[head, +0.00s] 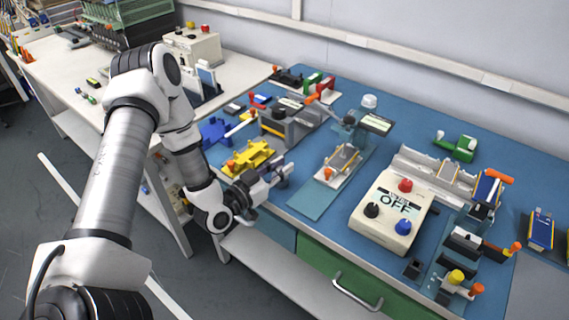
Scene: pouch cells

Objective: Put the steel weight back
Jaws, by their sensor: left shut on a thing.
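My left gripper (276,178) is at the front edge of the blue bench mat, just right of the yellow fixture. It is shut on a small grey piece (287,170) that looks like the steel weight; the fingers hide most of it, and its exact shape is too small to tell. A flat pouch cell (342,159) lies in a small holder on a blue-green plate (312,196), right of the gripper and apart from it. My right gripper is out of view.
A cream control box (391,214) reading OFF stands right of the plate. A yellow fixture (250,158) and blue fixture (215,131) stand left. A pale domed piece (369,101) stands behind. Clamps and pouch cells crowd the right; the back-right mat is mostly clear.

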